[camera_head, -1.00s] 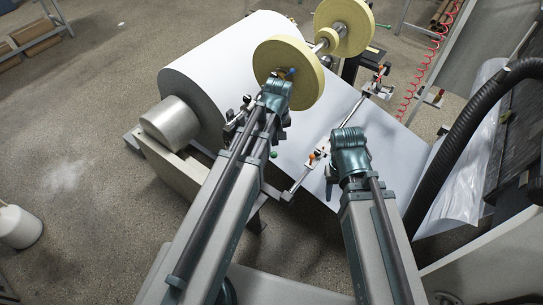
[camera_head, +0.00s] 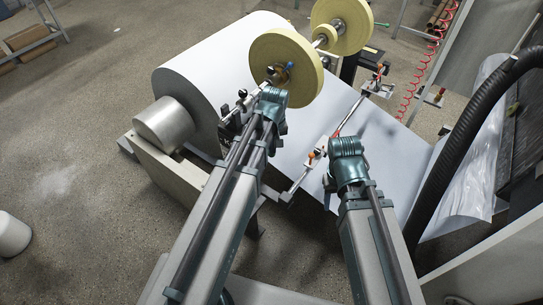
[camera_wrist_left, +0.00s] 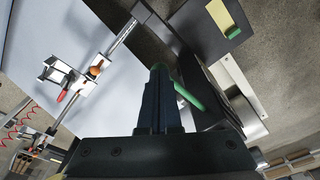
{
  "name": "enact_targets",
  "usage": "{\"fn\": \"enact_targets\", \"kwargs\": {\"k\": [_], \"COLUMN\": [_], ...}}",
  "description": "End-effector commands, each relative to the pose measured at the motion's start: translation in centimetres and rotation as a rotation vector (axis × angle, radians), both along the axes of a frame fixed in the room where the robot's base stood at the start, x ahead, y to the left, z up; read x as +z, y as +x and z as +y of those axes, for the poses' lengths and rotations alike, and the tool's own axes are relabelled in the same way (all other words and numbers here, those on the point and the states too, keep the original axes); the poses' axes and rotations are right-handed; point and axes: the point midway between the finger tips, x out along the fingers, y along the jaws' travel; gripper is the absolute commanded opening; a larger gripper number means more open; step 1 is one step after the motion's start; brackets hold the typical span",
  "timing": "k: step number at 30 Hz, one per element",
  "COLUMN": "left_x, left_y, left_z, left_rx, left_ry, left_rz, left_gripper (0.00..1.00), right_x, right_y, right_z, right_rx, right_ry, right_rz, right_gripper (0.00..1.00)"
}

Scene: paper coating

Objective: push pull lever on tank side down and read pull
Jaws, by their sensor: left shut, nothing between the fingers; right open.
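A green rod-shaped lever (camera_wrist_left: 188,95) shows in the left wrist view, slanting beside the fingers of my left gripper (camera_wrist_left: 160,72). The fingers are shut and empty. Their tips are close to the lever's upper end, and I cannot tell whether they touch it. In the head view my left wrist sits in front of the machine's side below the near yellow disc (camera_head: 286,68), hiding the lever and the fingertips. My right gripper (camera_head: 329,186) is open and empty above the white paper sheet. No tank or marking that I can read as "pull" is clear.
A large white paper roll (camera_head: 212,65) with a metal core (camera_head: 165,122) stands left of my left arm. A black ribbed hose (camera_head: 470,125) curves at the right.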

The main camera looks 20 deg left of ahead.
Motion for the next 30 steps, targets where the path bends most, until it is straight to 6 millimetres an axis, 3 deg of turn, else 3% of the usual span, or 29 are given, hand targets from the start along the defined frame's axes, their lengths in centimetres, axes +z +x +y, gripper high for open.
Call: {"fn": "enact_targets", "kwargs": {"k": [11,23,30], "left_x": [-0.3,-4.4,-3.8], "left_y": [0.0,0.0,-0.2], "left_z": [0.0,0.0,-0.1], "left_rx": [0.0,0.0,0.0], "left_ry": [0.001,0.001,0.0], "left_rz": [-0.001,0.0,0.0], "left_gripper": [0.0,0.0,0.0], "right_x": [-0.3,-4.4,-3.8], "right_y": [0.0,0.0,0.0], "right_z": [0.0,0.0,0.0], "right_rx": [0.0,0.0,0.0], "right_ry": [0.0,0.0,0.0], "right_rz": [0.0,0.0,0.0], "right_gripper": [0.5,0.5,0.5]}}
